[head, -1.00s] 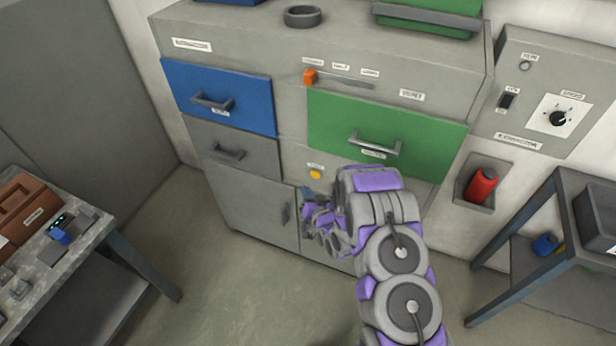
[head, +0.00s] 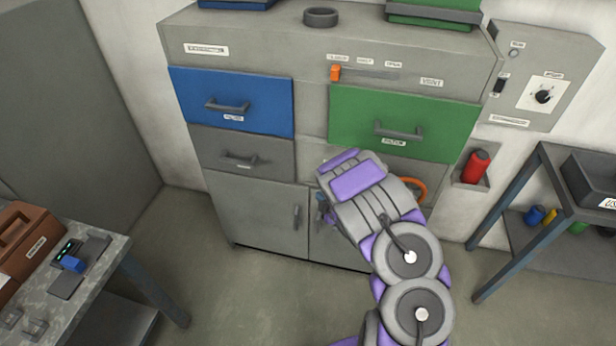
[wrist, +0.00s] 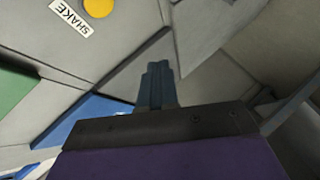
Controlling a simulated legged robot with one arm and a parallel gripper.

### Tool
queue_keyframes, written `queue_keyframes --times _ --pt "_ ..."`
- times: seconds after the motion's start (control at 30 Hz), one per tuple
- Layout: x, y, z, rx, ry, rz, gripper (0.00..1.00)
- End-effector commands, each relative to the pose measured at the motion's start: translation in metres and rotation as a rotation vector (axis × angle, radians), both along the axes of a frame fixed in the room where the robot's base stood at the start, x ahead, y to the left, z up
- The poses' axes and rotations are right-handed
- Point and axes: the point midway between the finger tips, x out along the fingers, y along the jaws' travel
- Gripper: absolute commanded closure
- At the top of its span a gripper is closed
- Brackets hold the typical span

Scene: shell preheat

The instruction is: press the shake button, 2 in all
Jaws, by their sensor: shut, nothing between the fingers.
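The yellow shake button (wrist: 98,7) shows at the top edge of the wrist view, partly cut off, next to a white SHAKE label (wrist: 72,19). My gripper (wrist: 157,70) is shut and empty in the wrist view, below and to the right of the button in the picture, apart from it. In the head view my arm covers the button, and only a small part of my gripper shows at the left of my wrist, in front of the lower cabinet.
The cabinet has a blue drawer (head: 232,101), a green drawer (head: 405,124), a grey drawer (head: 242,155) and an orange slider (head: 336,73). An orange ring (head: 420,190) shows partly behind my arm. A bench (head: 92,272) stands left, a table (head: 551,160) right.

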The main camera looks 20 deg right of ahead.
Motion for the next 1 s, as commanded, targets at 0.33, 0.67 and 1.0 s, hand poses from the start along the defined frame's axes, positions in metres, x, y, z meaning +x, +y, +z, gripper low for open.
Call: queue_keyframes --times 0.33,0.67,1.0 --pt "-0.007 -0.028 -0.003 -0.055 0.006 0.005 1.00" --pt "0.001 -0.015 0.001 -0.071 0.003 0.007 1.00" --pt "0.036 -0.051 0.000 -0.057 0.001 0.004 1.00"
